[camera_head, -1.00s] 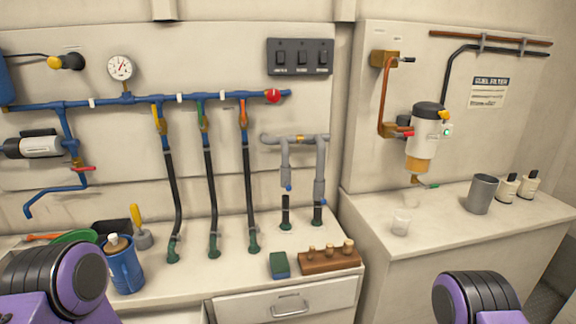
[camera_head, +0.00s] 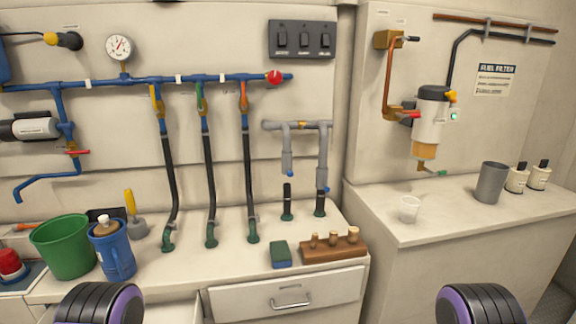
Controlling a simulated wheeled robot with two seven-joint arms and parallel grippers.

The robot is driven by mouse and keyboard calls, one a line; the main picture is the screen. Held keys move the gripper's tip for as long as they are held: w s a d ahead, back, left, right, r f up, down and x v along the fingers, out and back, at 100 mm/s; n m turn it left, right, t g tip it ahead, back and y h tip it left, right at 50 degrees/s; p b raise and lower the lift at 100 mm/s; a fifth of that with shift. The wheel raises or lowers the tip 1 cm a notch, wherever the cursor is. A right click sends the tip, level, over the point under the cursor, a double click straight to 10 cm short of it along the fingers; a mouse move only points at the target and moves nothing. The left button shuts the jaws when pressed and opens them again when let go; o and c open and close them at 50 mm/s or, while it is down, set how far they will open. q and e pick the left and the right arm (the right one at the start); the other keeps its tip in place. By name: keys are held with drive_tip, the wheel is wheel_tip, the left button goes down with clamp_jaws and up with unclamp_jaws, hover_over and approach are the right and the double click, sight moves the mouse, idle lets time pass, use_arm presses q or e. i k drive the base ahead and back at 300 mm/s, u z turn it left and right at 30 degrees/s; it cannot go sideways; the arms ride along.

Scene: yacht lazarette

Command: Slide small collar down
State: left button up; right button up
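A grey pipe assembly on the back wall has two vertical legs. The shorter left leg ends in a small grey collar (camera_head: 287,163) with a blue tab at its lower end. A gap separates it from the black stub (camera_head: 287,199) on the counter below. The right leg carries a longer grey collar (camera_head: 322,178), also with a blue tab, low over another black stub (camera_head: 320,206). Rounded black and purple parts of my arms show at the bottom left and bottom right, well away from the collars. Neither gripper is in view.
Black hoses (camera_head: 248,186) stand to the left. A green bucket (camera_head: 64,246) and blue jug (camera_head: 114,250) are at left.

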sight(286, 160)
drive_tip(key=z, duration=1.4)
drive_tip(key=i, duration=0.8)
drive_tip(key=u, duration=2.2)
